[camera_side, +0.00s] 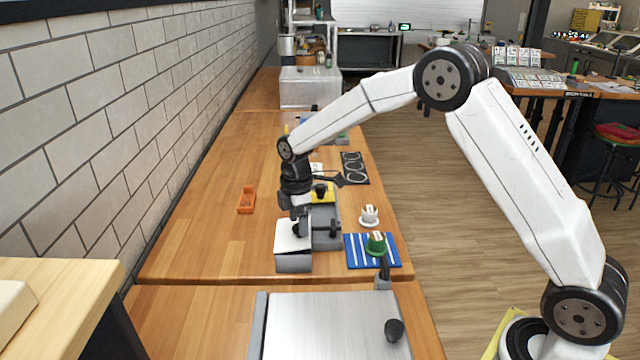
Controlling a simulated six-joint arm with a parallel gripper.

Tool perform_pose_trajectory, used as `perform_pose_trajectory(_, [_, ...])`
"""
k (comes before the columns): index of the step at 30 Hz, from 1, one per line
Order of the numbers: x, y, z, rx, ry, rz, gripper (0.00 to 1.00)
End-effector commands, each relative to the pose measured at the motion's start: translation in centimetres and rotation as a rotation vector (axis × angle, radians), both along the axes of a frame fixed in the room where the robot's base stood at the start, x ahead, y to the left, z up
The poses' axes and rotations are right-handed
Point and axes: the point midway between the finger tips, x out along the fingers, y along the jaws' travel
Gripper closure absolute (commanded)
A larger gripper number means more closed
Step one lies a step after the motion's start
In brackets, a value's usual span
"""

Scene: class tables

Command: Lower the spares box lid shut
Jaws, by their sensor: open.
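A grey box with a pale top (292,238), which looks like the spares box, stands near the front edge of the wooden table. A darker grey part (325,213) stands against its right and back; I cannot tell whether it is the lid or a separate thing. My gripper (298,222) points down just above the box's back part, with its jaws open and nothing seen between them. The fingertips are small and partly merge with dark parts there, so I cannot tell if they touch the box. My wrist hides some of what lies behind.
A blue striped mat (358,252) with a green cup (376,243) lies to the right. A white cup (369,214) stands behind it. An orange holder (246,200) sits at left.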

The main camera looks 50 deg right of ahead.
Motion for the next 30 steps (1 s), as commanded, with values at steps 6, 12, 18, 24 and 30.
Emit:
perform_pose_trajectory(6, [0.0, 0.0, -1.3, 0.000, 0.001, 0.000, 0.24])
perform_pose_trajectory(12, [0.0, 0.0, -1.4, 0.000, 0.000, 0.000, 0.24])
perform_pose_trajectory(18, [0.0, 0.0, -1.4, 0.000, 0.000, 0.000, 0.62])
perform_pose_trajectory(24, [0.0, 0.0, -1.4, 0.000, 0.001, 0.000, 1.00])
perform_pose_trajectory(30, [-0.2, -0.1, -1.5, 0.022, -0.017, 0.001, 1.00])
